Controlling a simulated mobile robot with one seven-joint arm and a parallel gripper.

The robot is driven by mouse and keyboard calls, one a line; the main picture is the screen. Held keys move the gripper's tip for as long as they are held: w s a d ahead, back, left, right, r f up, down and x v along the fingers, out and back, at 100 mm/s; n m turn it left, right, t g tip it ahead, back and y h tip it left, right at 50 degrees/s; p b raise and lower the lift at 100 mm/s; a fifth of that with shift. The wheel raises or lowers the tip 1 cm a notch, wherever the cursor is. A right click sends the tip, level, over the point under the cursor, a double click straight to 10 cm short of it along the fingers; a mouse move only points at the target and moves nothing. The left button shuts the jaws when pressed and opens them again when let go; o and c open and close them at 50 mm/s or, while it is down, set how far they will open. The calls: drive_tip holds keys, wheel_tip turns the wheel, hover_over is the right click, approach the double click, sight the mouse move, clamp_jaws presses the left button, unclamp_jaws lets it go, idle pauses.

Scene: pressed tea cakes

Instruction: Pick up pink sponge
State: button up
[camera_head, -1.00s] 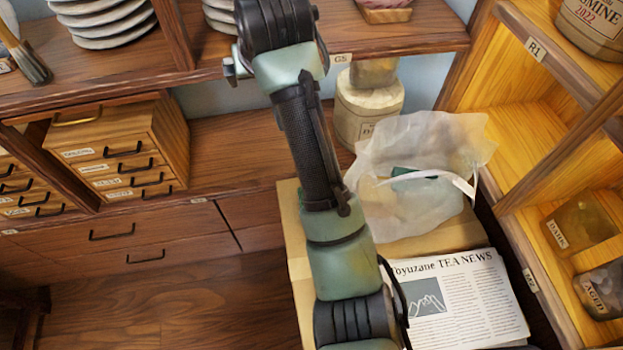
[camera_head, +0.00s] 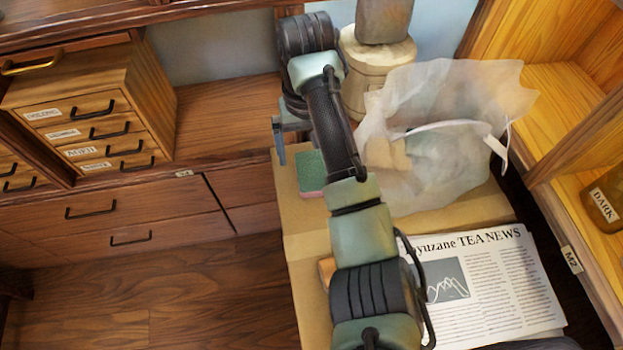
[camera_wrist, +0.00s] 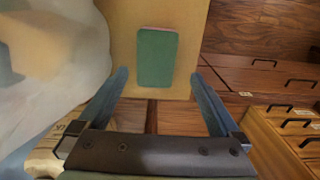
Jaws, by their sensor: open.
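The sponge (camera_head: 312,174) has a green top and a pink lower layer. It lies flat on a cardboard box, partly hidden by my arm in the head view. In the wrist view the sponge (camera_wrist: 157,57) shows whole, green face up, with a thin pink edge. My gripper (camera_wrist: 159,80) is open and empty. Its two fingers stand left and right of the sponge's line in that view, with the sponge between and beyond the tips. In the head view my gripper (camera_head: 280,143) is near the box's back left corner, above it; the exact height is unclear.
A translucent plastic bag (camera_head: 440,135) stands on the box (camera_head: 300,240) right beside my arm. A newspaper stack (camera_head: 490,290) lies in front. A lidded jar (camera_head: 365,70) stands behind. Drawers (camera_head: 90,120) are at left, a wooden shelf (camera_head: 580,150) at right.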

sight(311, 170)
drive_tip(key=f, duration=0.2)
drive_tip(key=f+b, duration=0.1)
drive_tip(key=f, duration=0.1)
drive_tip(key=f+b, duration=0.1)
drive_tip(key=f, duration=0.1)
drive_tip(key=shift+s+d, duration=0.15)
drive_tip(key=shift+d, duration=0.25)
drive_tip(key=c, duration=1.3)
wheel_tip(311, 170, up, 10)
drive_tip(key=p, duration=0.5)
drive_tip(key=shift+r+p, duration=0.1)
drive_tip(key=shift+p, duration=0.25)
